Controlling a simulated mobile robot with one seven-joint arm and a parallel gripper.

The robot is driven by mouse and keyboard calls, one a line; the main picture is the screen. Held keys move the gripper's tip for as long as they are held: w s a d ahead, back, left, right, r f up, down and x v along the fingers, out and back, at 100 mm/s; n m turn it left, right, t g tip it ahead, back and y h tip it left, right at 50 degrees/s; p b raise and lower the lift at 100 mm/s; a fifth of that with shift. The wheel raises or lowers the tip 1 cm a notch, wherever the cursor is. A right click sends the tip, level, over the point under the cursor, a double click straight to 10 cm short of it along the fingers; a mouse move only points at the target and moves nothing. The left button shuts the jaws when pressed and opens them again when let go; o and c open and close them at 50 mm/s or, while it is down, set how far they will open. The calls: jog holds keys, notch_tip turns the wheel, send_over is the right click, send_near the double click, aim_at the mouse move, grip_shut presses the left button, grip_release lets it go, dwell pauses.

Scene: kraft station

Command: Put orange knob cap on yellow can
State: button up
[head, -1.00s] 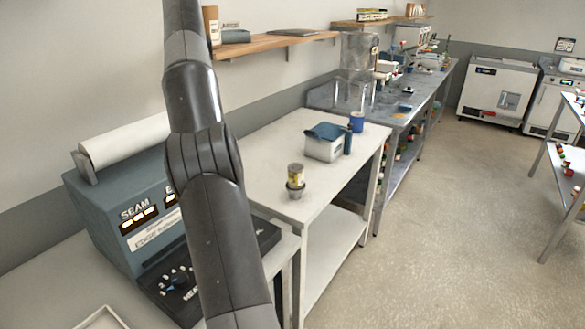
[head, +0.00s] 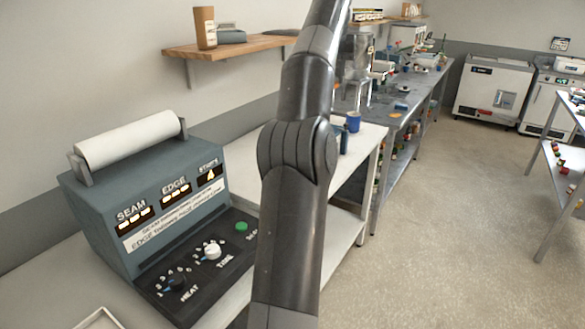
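No orange knob cap can be made out in the head view. The yellow can does not show now; my arm covers the part of the white table (head: 373,138) where a yellow-labelled can stood a second ago. My gripper is outside the picture, so its state and its place relative to the can do not show. Only my dark grey arm links are seen, crossing the picture from bottom centre to the top.
A blue-grey sealing machine (head: 92,213) with knobs and a white roll (head: 128,140) stands at left. A blue cup (head: 354,121) stands on the white table. The floor (head: 440,230) at right is open.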

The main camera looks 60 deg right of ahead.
notch_tip(320, 180, down, 17)
jog(key=w+f, duration=0.2)
jog(key=w, duration=0.2)
jog(key=w+f, duration=0.3)
jog(key=w, duration=0.1)
jog(key=w+a+f, duration=0.1)
jog(key=w+f, duration=0.1)
jog(key=w, duration=0.2)
jog(key=shift+f, duration=2.25)
jog(key=shift+f, duration=0.1)
jog(key=o, duration=1)
jog(key=shift+o, duration=0.2)
jog(key=shift+r, duration=0.45)
jog(key=v, duration=1.1)
jog(key=shift+a, duration=0.25)
